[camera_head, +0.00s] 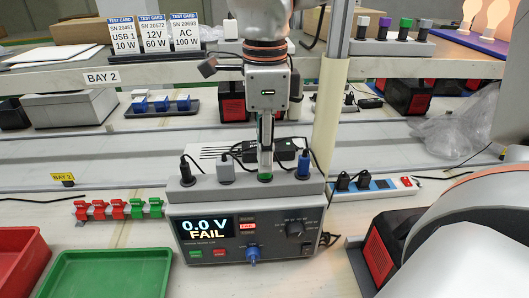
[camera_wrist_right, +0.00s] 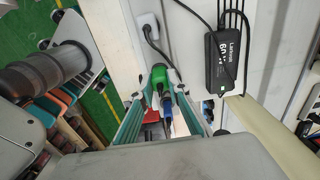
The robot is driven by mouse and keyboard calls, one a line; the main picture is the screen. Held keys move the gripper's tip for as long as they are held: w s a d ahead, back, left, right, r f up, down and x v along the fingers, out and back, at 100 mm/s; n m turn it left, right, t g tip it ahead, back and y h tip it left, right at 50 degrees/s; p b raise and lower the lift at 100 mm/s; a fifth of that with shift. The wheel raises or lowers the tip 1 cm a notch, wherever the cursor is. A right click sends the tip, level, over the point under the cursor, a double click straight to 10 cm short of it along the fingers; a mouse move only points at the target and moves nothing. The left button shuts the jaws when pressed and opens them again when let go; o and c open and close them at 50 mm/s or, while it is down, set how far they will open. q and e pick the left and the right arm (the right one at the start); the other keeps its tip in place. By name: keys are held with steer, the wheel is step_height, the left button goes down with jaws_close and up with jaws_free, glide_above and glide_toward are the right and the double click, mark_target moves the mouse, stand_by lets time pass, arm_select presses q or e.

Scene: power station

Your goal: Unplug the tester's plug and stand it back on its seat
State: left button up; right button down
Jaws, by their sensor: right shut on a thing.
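The tester (camera_head: 190,215) is a grey box whose screen reads 0.0 V and FAIL. Along its top back runs a grey rail (camera_head: 205,190) with a black plug (camera_head: 187,175), a grey plug (camera_head: 225,172) and a blue plug (camera_head: 303,168) standing in it. My right gripper (camera_head: 265,172) points down between the grey and blue plugs, shut on a green plug (camera_head: 265,178), which is mostly hidden by the fingers. In the right wrist view the green plug (camera_wrist_right: 160,76) shows at the fingertips. I cannot tell whether its lower end touches the rail. My left gripper is not in view.
A green tray (camera_head: 112,258) and a red tray (camera_head: 18,245) lie at the front left. Red and green clips (camera_head: 115,208) stand behind them. A power strip (camera_head: 372,188) lies right of the tester. A black adapter (camera_head: 280,148) sits behind. A post (camera_head: 330,110) rises close beside the gripper.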

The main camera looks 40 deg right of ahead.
stand_by(0.8)
steer(key=c, duration=1.8)
jaws_free()
steer(key=shift+c, duration=0.2)
step_height(320, 180, up, 12)
